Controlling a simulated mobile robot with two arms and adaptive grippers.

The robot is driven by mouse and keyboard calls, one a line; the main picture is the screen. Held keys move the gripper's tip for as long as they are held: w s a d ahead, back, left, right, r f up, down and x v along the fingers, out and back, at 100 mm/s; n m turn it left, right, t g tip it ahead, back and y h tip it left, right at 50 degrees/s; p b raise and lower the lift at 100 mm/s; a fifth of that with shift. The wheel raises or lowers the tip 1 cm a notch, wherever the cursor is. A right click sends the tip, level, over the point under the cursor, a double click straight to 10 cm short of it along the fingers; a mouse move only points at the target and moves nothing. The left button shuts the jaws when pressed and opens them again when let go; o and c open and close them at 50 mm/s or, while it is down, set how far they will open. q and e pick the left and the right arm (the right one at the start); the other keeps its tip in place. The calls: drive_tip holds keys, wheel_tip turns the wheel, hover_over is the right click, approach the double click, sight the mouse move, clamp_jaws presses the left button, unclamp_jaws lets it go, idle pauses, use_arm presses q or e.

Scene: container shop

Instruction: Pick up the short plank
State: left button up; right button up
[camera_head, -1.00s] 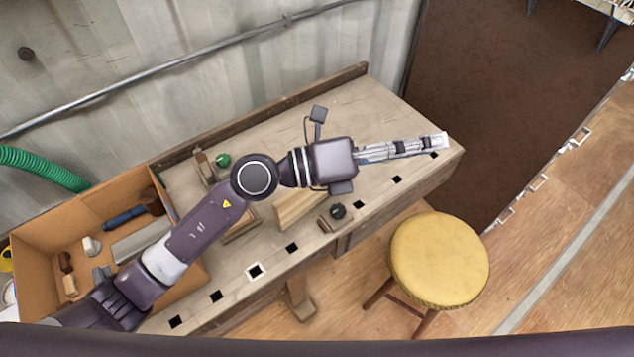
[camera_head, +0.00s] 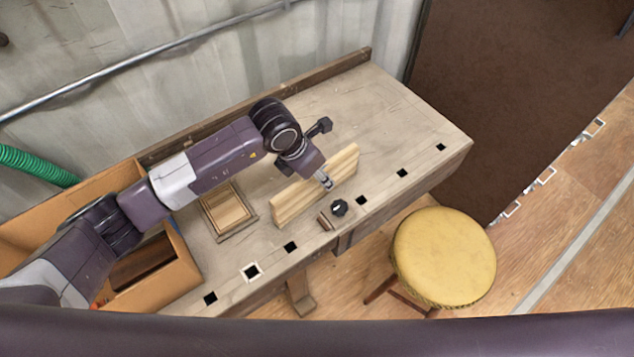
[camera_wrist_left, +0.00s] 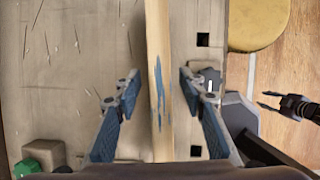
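A pale wooden plank (camera_head: 295,201) stands on its long narrow edge on the workbench. In the left wrist view the plank (camera_wrist_left: 157,60) runs lengthwise between my fingers, with blue patches on its top edge. My left gripper (camera_head: 326,182) points down over the plank. In the left wrist view its fingers (camera_wrist_left: 157,95) are open, one on each side of the plank, with gaps on both sides. My right gripper (camera_wrist_left: 268,100) shows small at the right of the left wrist view, away from the plank, with its fingers apart.
The workbench (camera_head: 390,110) has free room at its far right. A black knob (camera_head: 340,207) sits close to the plank. A framed wooden panel (camera_head: 228,210) lies to the left, beside a cardboard box (camera_head: 185,272). A yellow stool (camera_head: 443,256) stands in front.

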use_arm(q)
drive_tip(key=shift+p+x, duration=0.55)
drive_tip(key=shift+x, duration=1.5)
drive_tip(key=shift+r, duration=0.1)
clamp_jaws()
